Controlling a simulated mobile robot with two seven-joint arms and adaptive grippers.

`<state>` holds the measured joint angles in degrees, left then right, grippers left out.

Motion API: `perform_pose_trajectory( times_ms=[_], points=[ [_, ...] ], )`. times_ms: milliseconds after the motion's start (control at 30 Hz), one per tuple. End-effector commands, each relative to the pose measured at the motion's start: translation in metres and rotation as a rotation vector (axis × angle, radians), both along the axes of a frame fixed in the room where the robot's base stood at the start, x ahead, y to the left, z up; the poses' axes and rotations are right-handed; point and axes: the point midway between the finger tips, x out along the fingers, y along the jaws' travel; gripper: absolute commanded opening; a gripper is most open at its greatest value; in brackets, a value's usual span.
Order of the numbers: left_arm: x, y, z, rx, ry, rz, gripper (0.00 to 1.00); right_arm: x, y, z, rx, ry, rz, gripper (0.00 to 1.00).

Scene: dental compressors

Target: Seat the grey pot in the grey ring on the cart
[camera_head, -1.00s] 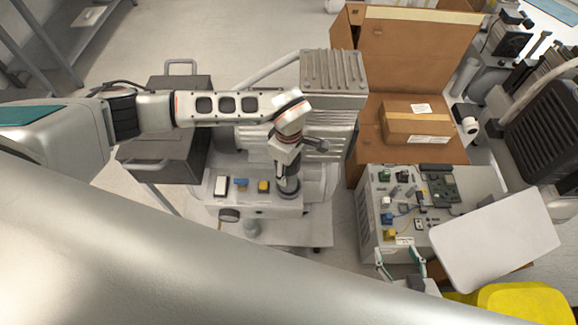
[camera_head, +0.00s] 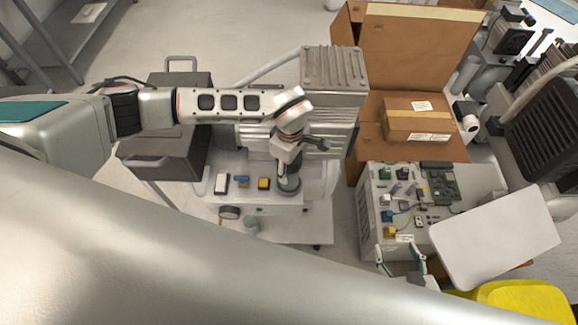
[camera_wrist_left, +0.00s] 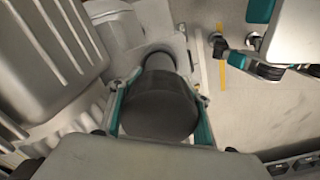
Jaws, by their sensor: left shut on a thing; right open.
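The dark grey pot (camera_wrist_left: 158,105) is held between the teal fingers of my left gripper (camera_wrist_left: 160,118) in the left wrist view. Its far end reaches down to a pale surface, where a grey rim (camera_wrist_left: 158,50) shows around it; I cannot tell whether it is fully seated. In the head view, my left gripper (camera_head: 287,172) points down at the cart (camera_head: 255,204), over a dark round part (camera_head: 289,186); the wrist hides much of it. My right gripper (camera_head: 400,258) is open and empty at the front of the grey bench unit.
A ribbed grey compressor (camera_head: 333,68) stands close behind. An open cardboard box (camera_head: 415,55), a grey bench unit (camera_head: 372,205) with small parts and a white panel (camera_head: 495,235) are at the right.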

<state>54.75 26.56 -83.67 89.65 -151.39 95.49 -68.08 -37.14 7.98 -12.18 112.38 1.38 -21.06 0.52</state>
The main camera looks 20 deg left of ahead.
Motion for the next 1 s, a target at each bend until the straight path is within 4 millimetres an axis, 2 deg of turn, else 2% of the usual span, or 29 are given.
perform_pose_trajectory(
  times_ms=[1000],
  points=[
    [0.0004,0.0001,0.0002,-0.001,0.0,0.0,0.01,0.0013,0.0002,0.0049,0.001,-0.004,0.0,0.57]
  ],
)
